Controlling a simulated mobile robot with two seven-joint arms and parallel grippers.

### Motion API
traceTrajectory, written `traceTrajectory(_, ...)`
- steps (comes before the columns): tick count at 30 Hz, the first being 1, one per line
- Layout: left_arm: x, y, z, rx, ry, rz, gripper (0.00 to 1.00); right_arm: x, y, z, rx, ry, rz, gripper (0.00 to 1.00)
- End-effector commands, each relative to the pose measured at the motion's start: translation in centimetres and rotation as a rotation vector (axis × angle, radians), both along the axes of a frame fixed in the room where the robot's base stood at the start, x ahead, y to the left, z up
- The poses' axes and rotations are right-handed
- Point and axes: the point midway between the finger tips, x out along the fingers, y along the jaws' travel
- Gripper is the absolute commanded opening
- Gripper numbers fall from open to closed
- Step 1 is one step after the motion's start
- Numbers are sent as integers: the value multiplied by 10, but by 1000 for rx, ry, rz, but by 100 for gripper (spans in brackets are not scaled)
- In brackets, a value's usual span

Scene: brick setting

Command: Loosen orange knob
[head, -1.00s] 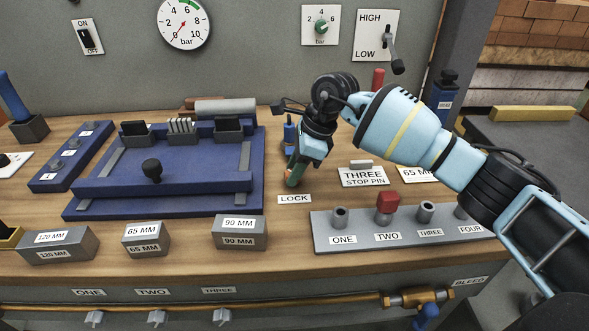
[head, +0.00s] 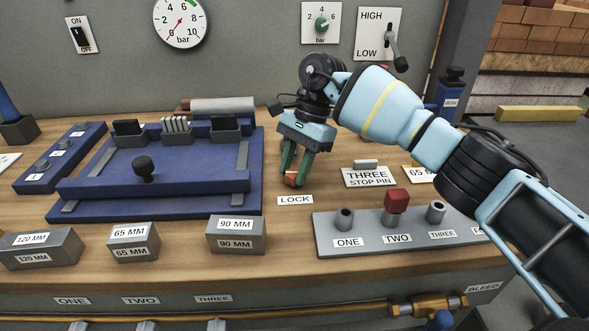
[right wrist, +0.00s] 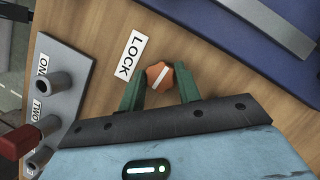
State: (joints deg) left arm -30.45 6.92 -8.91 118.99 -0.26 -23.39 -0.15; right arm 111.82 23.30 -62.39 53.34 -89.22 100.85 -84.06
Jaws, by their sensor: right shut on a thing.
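The orange knob (right wrist: 159,75) with a white line across its top sits on the wooden bench beside the LOCK label (right wrist: 131,56). In the head view the knob (head: 292,179) shows low between my fingertips, just above the LOCK label (head: 295,200). My right gripper (head: 294,176) points down from above with its green fingers on either side of the knob. In the right wrist view the gripper (right wrist: 160,88) is shut on the knob, and the knob's top face stays visible. My left gripper is not in view.
A blue fixture (head: 150,195) with a black knob lies to the left. A grey plate (head: 330,247) with several posts, one with a red cap (head: 397,200), lies to the right front. Grey blocks (head: 236,235) stand along the front edge. A THREE STOP PIN label (head: 369,177) stands to the right.

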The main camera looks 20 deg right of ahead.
Motion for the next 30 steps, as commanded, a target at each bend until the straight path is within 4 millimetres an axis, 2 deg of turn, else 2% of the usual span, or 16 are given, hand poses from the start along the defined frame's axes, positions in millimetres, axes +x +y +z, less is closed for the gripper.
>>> traceTrajectory(17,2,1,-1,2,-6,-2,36,0,0,0,-1,1,36,11)
traceTrajectory(18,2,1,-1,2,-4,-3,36,0,0,0,-2,1,35,35)
traceTrajectory(23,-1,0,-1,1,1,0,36,0,0,0,-1,0,35,55)
traceTrajectory(30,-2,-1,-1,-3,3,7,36,0,0,0,-1,0,35,55)
